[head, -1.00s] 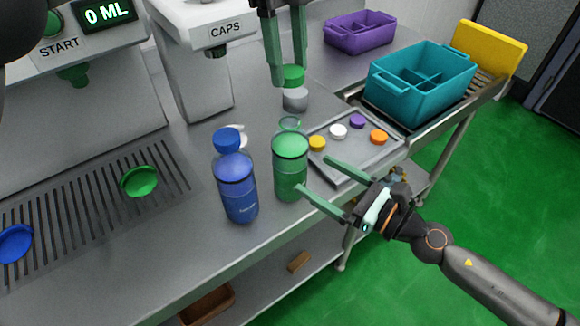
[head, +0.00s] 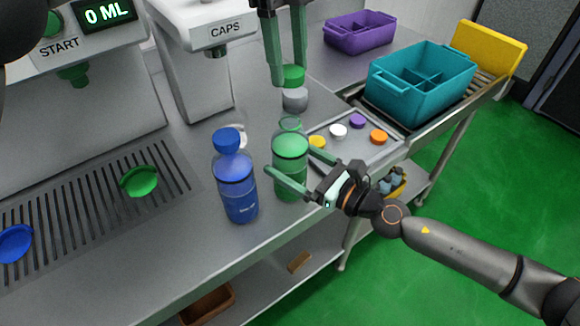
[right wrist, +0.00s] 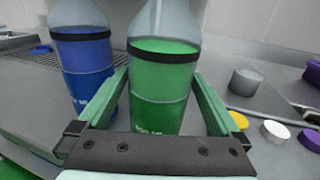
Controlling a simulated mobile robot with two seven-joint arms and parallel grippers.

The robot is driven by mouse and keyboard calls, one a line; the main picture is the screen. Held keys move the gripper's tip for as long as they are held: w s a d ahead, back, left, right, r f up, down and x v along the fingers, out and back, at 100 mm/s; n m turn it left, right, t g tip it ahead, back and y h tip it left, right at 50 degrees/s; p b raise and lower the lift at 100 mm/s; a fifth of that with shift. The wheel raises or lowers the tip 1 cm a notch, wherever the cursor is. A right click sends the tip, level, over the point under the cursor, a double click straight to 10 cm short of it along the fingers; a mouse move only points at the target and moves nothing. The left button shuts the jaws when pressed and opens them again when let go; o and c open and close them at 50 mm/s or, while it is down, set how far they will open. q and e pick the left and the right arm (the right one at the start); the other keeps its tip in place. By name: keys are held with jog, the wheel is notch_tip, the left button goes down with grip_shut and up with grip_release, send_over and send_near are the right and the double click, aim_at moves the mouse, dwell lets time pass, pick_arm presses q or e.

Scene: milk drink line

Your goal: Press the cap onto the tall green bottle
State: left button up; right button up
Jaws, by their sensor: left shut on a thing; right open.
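The tall green bottle (head: 289,172) stands upright on the counter with its clear neck uncapped; the right wrist view (right wrist: 162,85) shows its body close up. My left gripper (head: 288,78) is shut on the green cap (head: 293,75), above and behind the bottle in the head view. My right gripper (head: 290,168) is open and low, with one finger on each side of the green bottle. In the right wrist view (right wrist: 165,95) small gaps show beside the bottle.
A capped blue bottle (head: 236,185) stands close left of the green one. A grey cylinder (head: 295,99) stands behind. A tray (head: 358,160) with loose caps lies right. Teal (head: 415,90) and purple (head: 360,33) crates stand farther back. Drip grating (head: 80,220) lies left.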

grip_shut()
dwell(0.8)
